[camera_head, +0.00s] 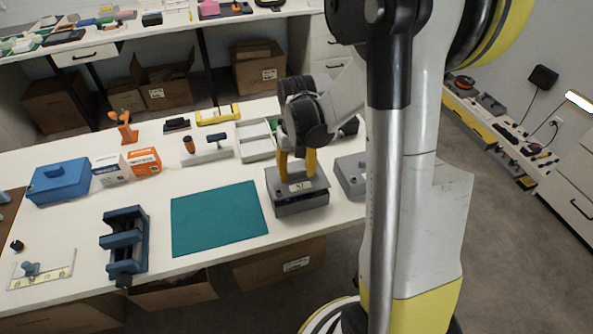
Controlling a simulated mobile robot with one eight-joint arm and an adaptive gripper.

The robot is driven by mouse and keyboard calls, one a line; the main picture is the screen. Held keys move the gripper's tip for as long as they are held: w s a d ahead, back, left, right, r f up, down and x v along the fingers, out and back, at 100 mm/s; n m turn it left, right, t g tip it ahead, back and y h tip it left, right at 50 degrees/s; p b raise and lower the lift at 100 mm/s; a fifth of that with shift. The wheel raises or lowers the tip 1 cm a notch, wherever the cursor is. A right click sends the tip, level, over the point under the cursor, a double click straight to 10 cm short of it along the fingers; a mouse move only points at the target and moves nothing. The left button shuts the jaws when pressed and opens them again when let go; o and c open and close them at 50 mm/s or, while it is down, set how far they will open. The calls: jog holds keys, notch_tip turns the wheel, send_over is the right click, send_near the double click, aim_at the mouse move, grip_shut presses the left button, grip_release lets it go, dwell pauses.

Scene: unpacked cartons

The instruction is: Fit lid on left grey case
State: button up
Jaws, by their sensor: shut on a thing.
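The left grey case (302,207) stands near the front edge of the white table, right of the green mat. A grey lid (297,188) with a pale label lies at its top. I cannot tell whether the lid is fully seated or slightly above the rim. My gripper (298,174), with yellow fingers, points down over the case and is shut on the lid's upper part. The fingers hide part of the grip. A second grey case (350,178) stands to the right, partly hidden by my arm.
The green mat (218,218) is bare. A blue vise (124,243), blue box (60,182), orange-white carton (144,161) and grey tray (256,144) occupy the table. Cardboard cartons (278,270) stand below.

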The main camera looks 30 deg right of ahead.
jog(key=shift+f, duration=0.15)
jog(key=shift+f, duration=0.2)
jog(key=shift+f+b, duration=0.85)
jog(key=shift+f, duration=0.15)
jog(key=o, duration=1.3)
jog(key=shift+r, duration=0.1)
notch_tip(320, 180, up, 12)
